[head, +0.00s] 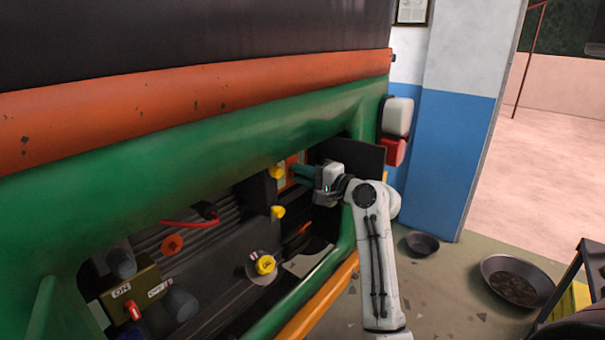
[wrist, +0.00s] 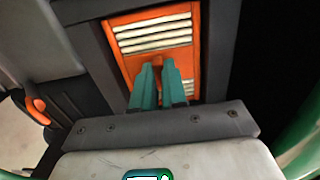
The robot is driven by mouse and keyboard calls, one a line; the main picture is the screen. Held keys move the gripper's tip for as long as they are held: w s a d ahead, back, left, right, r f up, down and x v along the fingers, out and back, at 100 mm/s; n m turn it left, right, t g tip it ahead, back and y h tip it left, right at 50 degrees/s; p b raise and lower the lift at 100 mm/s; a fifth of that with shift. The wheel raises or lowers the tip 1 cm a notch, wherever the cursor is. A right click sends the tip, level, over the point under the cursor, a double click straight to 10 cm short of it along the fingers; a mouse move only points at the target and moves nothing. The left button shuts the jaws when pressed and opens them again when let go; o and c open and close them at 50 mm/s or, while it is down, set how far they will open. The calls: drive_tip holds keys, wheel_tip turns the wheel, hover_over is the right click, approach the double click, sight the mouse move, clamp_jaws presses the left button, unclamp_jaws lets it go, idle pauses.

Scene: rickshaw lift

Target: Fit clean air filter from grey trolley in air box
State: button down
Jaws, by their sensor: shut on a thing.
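The air filter (wrist: 127,58) has an orange frame and pale pleats. In the wrist view it faces me, inside the dark surround of the air box (wrist: 100,60). My gripper (wrist: 161,66) has teal fingers, shut on the small orange grip in the middle of the filter's face. In the head view my gripper (head: 293,170) reaches left into the green-edged opening, and only a strip of the orange filter (head: 290,180) shows. Two yellow clips, upper (head: 276,173) and lower (head: 278,212), sit beside the box's mouth. I cannot tell how deep the filter sits.
A dark panel (head: 362,155) stands out just behind my gripper. The green body edge (head: 200,120) frames the opening. A yellow cap (head: 265,265) and an ON-marked box (head: 130,290) lie lower left. Pans (head: 515,280) and a dark-framed stand (head: 565,290) are at right.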

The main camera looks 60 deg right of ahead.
drive_tip(key=shift+w, duration=0.25)
idle(0.8)
drive_tip(key=c, duration=1.1)
unclamp_jaws()
drive_tip(key=shift+c, duration=0.7)
drive_tip(key=shift+s, duration=0.1)
drive_tip(key=p+v, duration=0.1)
drive_tip(key=v, duration=0.7)
drive_tip(key=shift+p, duration=0.4)
drive_tip(key=p+v, duration=0.1)
drive_tip(key=v, duration=1)
drive_tip(key=shift+p, duration=0.4)
